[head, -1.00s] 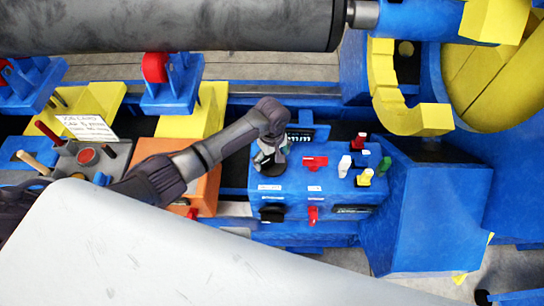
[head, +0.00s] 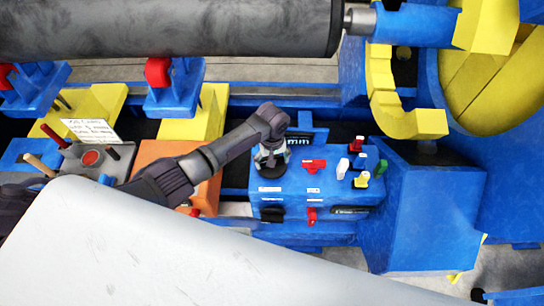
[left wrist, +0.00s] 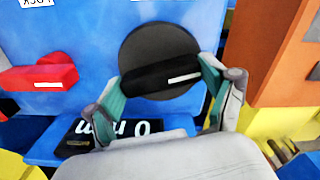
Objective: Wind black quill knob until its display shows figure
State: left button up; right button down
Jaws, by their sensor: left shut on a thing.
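The black quill knob (left wrist: 152,45) is a round dial with a raised grip bar and a white index mark, on the blue control box (head: 330,190). My left gripper (left wrist: 160,70) is shut on the bar, one teal-padded finger at each end. In the head view my left gripper (head: 270,165) hides most of the knob. The black display (left wrist: 110,130) appears upside down in the left wrist view, with a 0 and "mm" legible. In the head view the display (head: 304,141) shows "mm"; its figure is hidden. My right gripper is not in view.
Red switch (head: 313,165), white (head: 342,167), yellow (head: 361,180) and green (head: 382,168) levers stand right of the knob. A second black knob (head: 271,214) and red switch (head: 311,216) are on the box front. An orange block (head: 205,185) stands left.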

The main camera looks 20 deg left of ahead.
pick_arm(q)
jog(key=m+p, duration=0.2)
jog(key=m, duration=0.2)
jog(key=shift+r+m, duration=0.1)
jog(key=shift+m, duration=0.2)
jog(key=m, duration=0.3)
jog(key=shift+m+p, duration=0.4)
jog(key=shift+m, duration=0.4)
jog(key=o, duration=1)
